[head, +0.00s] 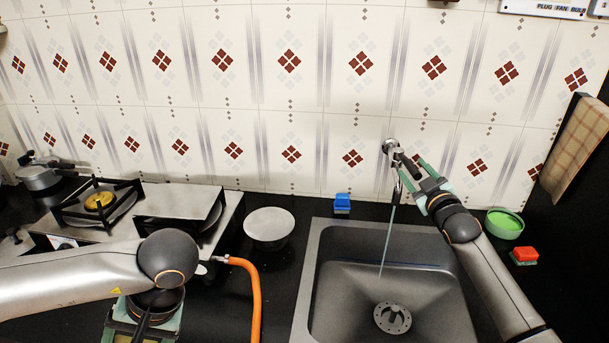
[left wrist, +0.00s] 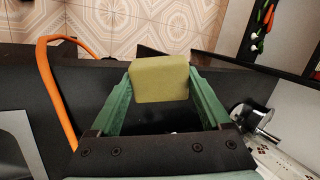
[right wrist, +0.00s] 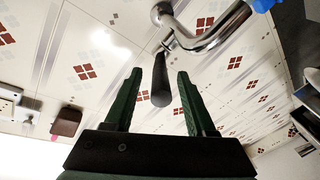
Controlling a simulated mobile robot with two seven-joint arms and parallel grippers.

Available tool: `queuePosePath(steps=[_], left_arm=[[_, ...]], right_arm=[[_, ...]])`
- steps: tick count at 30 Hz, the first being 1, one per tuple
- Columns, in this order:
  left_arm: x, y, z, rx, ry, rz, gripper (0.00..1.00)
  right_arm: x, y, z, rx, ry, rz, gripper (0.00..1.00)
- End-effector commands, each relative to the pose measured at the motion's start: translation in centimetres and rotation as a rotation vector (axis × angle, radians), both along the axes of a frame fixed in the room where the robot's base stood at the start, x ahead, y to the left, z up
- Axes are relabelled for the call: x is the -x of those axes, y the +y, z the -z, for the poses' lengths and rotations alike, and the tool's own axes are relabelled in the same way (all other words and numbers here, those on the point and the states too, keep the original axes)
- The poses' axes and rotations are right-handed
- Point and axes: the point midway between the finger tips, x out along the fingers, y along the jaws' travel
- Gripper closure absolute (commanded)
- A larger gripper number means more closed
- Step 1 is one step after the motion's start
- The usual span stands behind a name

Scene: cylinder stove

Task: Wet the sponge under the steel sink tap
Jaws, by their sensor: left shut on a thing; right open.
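The sponge (left wrist: 159,80) is a yellow block, shut between the green fingers of my left gripper (left wrist: 158,85). In the head view that gripper (head: 140,330) is low at the left, over the counter front and away from the sink, mostly hidden by its own arm. The steel tap (head: 396,170) sticks out from the tiled wall, and a thin stream of water (head: 386,240) falls from it into the steel sink (head: 335,262). My right gripper (head: 420,172) is open at the tap; its fingers stand on either side of the dark tap lever (right wrist: 160,82), with no clear contact.
A blue block (head: 342,204) stands behind the sink. A green bowl (head: 505,223) and red sponge-like block (head: 525,255) are at right.

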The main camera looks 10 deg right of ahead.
Motion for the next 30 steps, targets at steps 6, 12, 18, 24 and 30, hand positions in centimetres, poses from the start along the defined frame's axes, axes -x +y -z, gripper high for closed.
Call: queuePosePath(steps=[6, 12, 18, 24, 30], left_arm=[[0.0, 0.0, 0.1, 0.000, 0.000, 0.000, 0.63], [0.0, 0.0, 0.3, 0.000, 0.000, 0.000, 0.63], [0.0, 0.0, 0.4, 0.000, 0.000, 0.000, 0.63], [0.0, 0.0, 0.4, 0.000, 0.000, 0.000, 0.63], [0.0, 0.0, 0.4, 0.000, 0.000, 0.000, 0.63]], right_arm=[[3.5, 0.2, 0.2, 0.000, 0.002, -0.001, 0.44], [6.4, 0.4, 0.2, 0.000, 0.002, -0.001, 0.44], [7.9, 0.5, 0.1, 0.000, 0.002, -0.001, 0.44], [8.2, 0.5, 0.0, -0.001, -0.001, -0.001, 0.44], [8.2, 0.5, 0.0, -0.001, 0.001, -0.001, 0.44]])
